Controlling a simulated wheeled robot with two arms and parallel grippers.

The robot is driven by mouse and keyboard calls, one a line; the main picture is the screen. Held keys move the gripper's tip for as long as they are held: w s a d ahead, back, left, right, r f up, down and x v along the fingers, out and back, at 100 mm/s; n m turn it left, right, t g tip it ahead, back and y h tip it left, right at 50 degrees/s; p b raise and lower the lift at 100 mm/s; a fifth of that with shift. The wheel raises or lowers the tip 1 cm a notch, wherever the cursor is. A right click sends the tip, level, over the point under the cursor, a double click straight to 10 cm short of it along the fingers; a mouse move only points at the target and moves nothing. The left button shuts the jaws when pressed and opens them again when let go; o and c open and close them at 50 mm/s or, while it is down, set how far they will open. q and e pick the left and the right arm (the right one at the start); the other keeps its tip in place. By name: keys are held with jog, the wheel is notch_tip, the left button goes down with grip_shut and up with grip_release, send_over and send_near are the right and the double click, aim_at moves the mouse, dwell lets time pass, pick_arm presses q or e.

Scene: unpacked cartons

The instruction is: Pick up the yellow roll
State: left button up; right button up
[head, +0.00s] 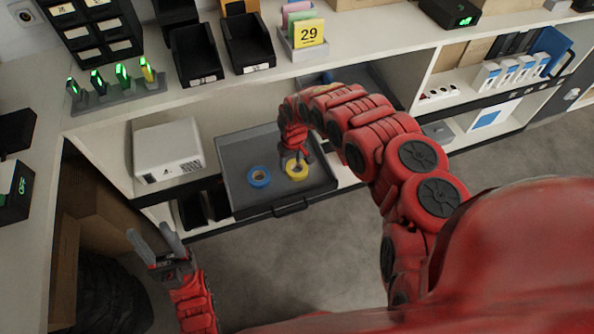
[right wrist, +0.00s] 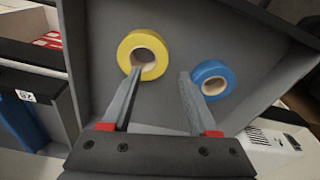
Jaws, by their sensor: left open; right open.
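The yellow roll (head: 297,171) lies in a dark grey open drawer (head: 240,204), to the right of a blue roll (head: 259,177). My right gripper (head: 297,158) is over the drawer, just above the yellow roll and partly covering it. In the right wrist view the yellow roll (right wrist: 143,55) is at the tip of the left finger, overlapping its hole, and the blue roll (right wrist: 212,79) is by the right finger. The right gripper (right wrist: 158,75) is open with nothing between its fingers. My left gripper (head: 152,243) is open and empty, low at the left, over the floor.
A white box (head: 168,158) stands on the shelf left of the drawer. The counter (head: 215,92) above carries black bins (head: 195,54), a rack of green-lit devices (head: 118,85) and a yellow "29" card (head: 309,33). The floor (head: 290,250) before the drawer is clear.

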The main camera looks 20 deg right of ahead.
aim_at(290, 172)
jog(key=shift+a+f, duration=0.15)
jog(key=shift+f, duration=1.05)
jog(key=shift+a+f, duration=0.1)
jog(key=shift+f, duration=1.05)
jog(key=shift+w+f, duration=0.2)
jog(key=shift+f, duration=0.05)
jog(key=shift+d+f+b, duration=0.1)
jog(key=shift+f+b, duration=0.2)
jog(key=shift+f, duration=0.1)
grip_shut()
